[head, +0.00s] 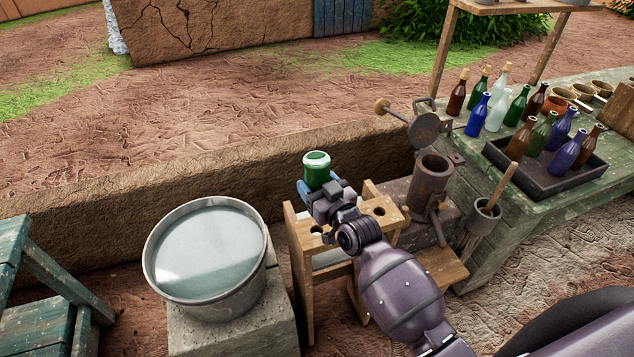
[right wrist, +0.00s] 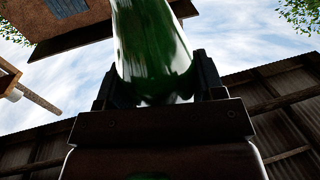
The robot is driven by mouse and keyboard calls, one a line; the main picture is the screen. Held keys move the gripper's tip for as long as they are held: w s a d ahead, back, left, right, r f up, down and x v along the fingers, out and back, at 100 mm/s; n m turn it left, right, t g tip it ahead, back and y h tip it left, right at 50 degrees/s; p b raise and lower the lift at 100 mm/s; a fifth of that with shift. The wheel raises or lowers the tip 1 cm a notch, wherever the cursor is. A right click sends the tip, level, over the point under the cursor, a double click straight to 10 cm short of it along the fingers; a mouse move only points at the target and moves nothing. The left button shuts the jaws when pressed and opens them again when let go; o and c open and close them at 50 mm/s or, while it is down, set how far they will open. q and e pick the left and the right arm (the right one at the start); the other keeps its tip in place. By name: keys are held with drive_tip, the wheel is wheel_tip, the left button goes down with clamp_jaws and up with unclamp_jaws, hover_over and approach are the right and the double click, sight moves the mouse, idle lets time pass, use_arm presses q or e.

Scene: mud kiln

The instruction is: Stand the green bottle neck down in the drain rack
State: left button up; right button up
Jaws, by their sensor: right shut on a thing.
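The green bottle (head: 317,171) is upside down, its broad pale base facing up. My right gripper (head: 325,190) is shut on it at the left end of the drain rack. The wooden drain rack (head: 384,206) is a small stand with round holes in its top. The bottle's neck is hidden behind my gripper and wrist, so I cannot tell whether it is in a hole. In the right wrist view the green bottle (right wrist: 150,45) fills the space between the two dark fingers. My left gripper is not in view.
A metal tub of water (head: 206,250) stands on a block left of the rack. A rusty cylinder with a lever (head: 432,180) stands right of it. Several bottles and a dark tray (head: 545,176) are on the green bench (head: 455,200). A low mud wall (head: 200,165) runs behind.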

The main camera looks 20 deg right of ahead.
drive_tip(key=shift+f+b, duration=1.05)
drive_tip(key=shift+f, duration=0.7)
drive_tip(key=shift+f+b, duration=0.7)
drive_tip(key=shift+f, duration=0.45)
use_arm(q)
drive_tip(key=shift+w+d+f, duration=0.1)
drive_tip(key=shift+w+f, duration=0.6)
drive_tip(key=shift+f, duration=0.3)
use_arm(e)
drive_tip(key=shift+f, duration=0.15)
use_arm(q)
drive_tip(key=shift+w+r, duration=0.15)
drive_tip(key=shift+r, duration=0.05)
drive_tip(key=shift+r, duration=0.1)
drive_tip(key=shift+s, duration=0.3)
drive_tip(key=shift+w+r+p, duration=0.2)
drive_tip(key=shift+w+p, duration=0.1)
drive_tip(key=shift+p, duration=0.05)
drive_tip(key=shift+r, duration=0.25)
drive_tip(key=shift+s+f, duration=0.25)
use_arm(e)
drive_tip(key=shift+f, duration=0.1)
